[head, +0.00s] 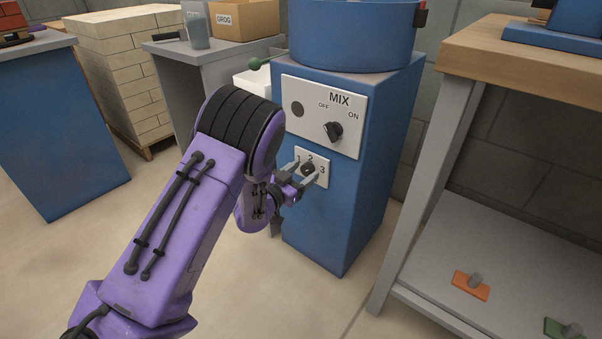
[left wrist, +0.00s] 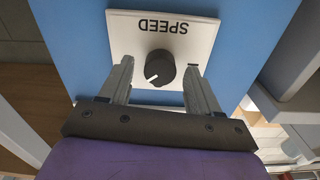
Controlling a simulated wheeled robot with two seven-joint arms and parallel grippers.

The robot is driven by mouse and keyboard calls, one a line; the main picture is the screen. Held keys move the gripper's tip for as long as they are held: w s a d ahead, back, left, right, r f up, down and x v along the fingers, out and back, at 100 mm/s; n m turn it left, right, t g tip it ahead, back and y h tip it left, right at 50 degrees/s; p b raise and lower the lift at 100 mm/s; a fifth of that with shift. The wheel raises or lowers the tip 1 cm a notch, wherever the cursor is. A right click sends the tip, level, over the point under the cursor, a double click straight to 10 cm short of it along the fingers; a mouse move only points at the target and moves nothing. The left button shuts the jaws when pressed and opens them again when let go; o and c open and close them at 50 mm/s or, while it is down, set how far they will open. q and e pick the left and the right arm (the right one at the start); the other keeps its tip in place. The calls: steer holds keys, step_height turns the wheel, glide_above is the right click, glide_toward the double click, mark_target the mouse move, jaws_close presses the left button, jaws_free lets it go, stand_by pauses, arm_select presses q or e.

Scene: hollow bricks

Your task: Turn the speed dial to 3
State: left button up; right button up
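The speed dial (head: 308,169) is a small black knob on a white plate marked 1, 2, 3, low on the front of the blue mixer cabinet (head: 332,225). In the left wrist view the dial (left wrist: 160,67) shows upside down, above the gripper body. Its white pointer mark points to the lower left there, which lies between 2 and 3 on the plate; the number labels are mostly hidden. My left gripper (left wrist: 160,72) is open, one finger on each side of the dial with a gap on both sides. It also shows in the head view (head: 303,172). My right gripper is not in view.
A larger MIX panel (head: 350,110) with a black OFF/ON knob (head: 333,131) sits just above the speed plate. A green-knobbed lever (head: 255,63) sticks out left of the cabinet. A wooden-topped bench (head: 530,60) with a lower shelf stands at right.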

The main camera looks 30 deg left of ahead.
arm_select(q)
steer(key=s+p, duration=0.2)
steer(key=s, duration=0.8)
steer(key=shift+s+a, duration=0.25)
steer(key=shift+a, duration=0.15)
